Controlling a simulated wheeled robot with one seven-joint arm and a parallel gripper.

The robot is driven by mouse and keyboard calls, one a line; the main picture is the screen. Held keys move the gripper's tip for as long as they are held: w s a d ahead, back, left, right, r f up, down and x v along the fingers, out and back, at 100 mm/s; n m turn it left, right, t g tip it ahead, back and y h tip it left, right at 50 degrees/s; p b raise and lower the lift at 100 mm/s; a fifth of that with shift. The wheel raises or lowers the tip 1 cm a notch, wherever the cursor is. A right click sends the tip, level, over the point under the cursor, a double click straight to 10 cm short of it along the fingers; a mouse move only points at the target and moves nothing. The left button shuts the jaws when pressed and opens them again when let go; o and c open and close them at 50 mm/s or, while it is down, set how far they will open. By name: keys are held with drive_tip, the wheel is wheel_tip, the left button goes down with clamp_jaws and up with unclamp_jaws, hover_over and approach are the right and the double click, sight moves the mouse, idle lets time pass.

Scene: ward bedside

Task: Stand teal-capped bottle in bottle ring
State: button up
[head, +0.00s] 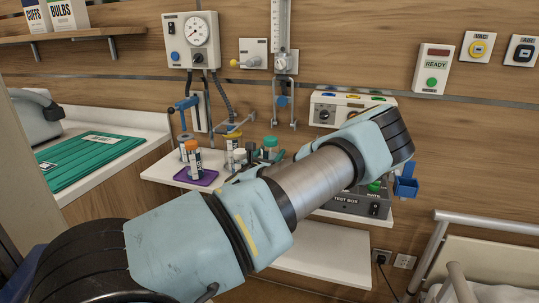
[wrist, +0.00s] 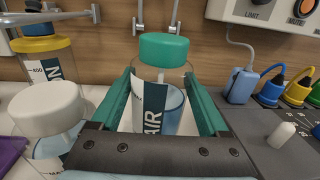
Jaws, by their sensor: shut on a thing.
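The teal-capped bottle (wrist: 150,103) stands upright between my gripper's jaws in the wrist view. It is clear, with a white and dark label reading "AIR" and pale blue contents. Its teal cap (head: 270,142) shows in the head view beyond my arm. My gripper (wrist: 165,100) is shut on this bottle, with a teal finger on each side; its base hides the bottle's bottom. A metal holder (wrist: 48,15) reaches over the yellow-capped bottle (wrist: 45,58) at the upper left. I cannot tell which part is the bottle ring.
A white-capped bottle (wrist: 48,112) stands close to my left finger. A grey test box (wrist: 275,125) with coloured plugs stands close on the right. Two metal hooks hang on the wall behind.

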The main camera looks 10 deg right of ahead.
drive_tip(key=shift+w+d+f+b, duration=0.35)
drive_tip(key=shift+w+d, duration=0.2)
drive_tip(key=shift+w, duration=0.5)
drive_tip(key=shift+w+d+f+b, duration=0.35)
drive_tip(key=shift+w+d, duration=0.25)
drive_tip(key=shift+w, duration=0.45)
drive_tip(key=shift+w+d+f+b, duration=0.25)
drive_tip(key=shift+w+d+f, duration=0.25)
drive_tip(key=shift+w, duration=0.55)
drive_tip(key=shift+r, duration=0.1)
drive_tip(key=shift+f+b, duration=0.2)
drive_tip(key=shift+b, duration=1)
drive_tip(key=shift+f+b, duration=0.35)
drive_tip(key=shift+b, duration=0.15)
idle(0.4)
drive_tip(key=shift+b, duration=0.75)
idle(1.9)
